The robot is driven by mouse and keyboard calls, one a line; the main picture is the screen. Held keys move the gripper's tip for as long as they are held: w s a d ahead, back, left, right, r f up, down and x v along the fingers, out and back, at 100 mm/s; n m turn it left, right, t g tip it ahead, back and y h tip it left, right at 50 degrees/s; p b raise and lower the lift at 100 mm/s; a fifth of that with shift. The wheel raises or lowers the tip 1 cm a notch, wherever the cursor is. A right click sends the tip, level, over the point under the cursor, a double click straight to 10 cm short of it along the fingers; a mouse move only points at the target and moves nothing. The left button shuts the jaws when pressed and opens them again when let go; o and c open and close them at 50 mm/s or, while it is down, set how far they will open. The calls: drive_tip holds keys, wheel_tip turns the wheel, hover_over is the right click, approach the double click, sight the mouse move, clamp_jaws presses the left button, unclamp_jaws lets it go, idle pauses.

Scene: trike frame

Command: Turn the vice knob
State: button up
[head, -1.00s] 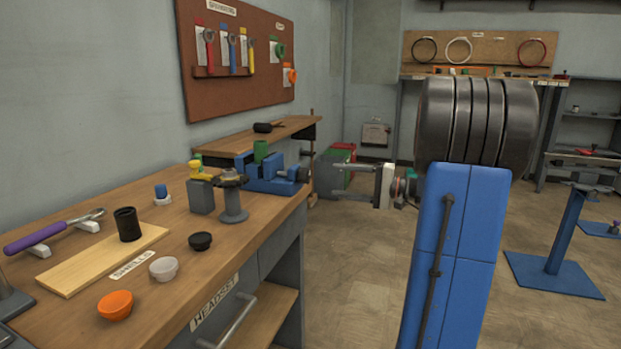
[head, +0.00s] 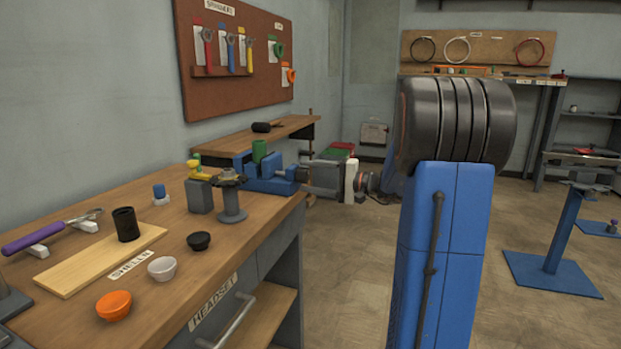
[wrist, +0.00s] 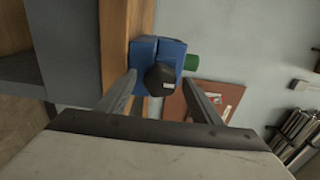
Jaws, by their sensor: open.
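The blue vice (head: 268,182) stands at the far end of the wooden bench, and its blue body also shows in the wrist view (wrist: 143,50). Its dark knob (wrist: 160,79) faces the wrist camera and appears between my two fingers. My gripper (head: 307,177) is open, with its fingers pointing at the knob end of the vice from the right. In the wrist view the fingertips lie on either side of the knob. I cannot tell whether they touch it. A green part (head: 259,150) stands at the top of the vice.
A grey block with a yellow top (head: 199,190) and a grey post (head: 232,200) stand just in front of the vice. A black cup, small bowls and a purple-handled tool lie nearer on the bench (head: 200,270).

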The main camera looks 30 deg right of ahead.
drive_tip(key=c, duration=1.1)
drive_tip(key=shift+o, duration=0.2)
drive_tip(key=shift+m, duration=0.3)
drive_tip(key=m, duration=0.3)
drive_tip(key=shift+m, duration=0.4)
drive_tip(key=m, duration=0.4)
drive_tip(key=shift+m, duration=0.3)
drive_tip(key=m, duration=0.4)
drive_tip(key=shift+f, duration=0.1)
drive_tip(key=m, duration=0.4)
drive_tip(key=shift+m, duration=0.3)
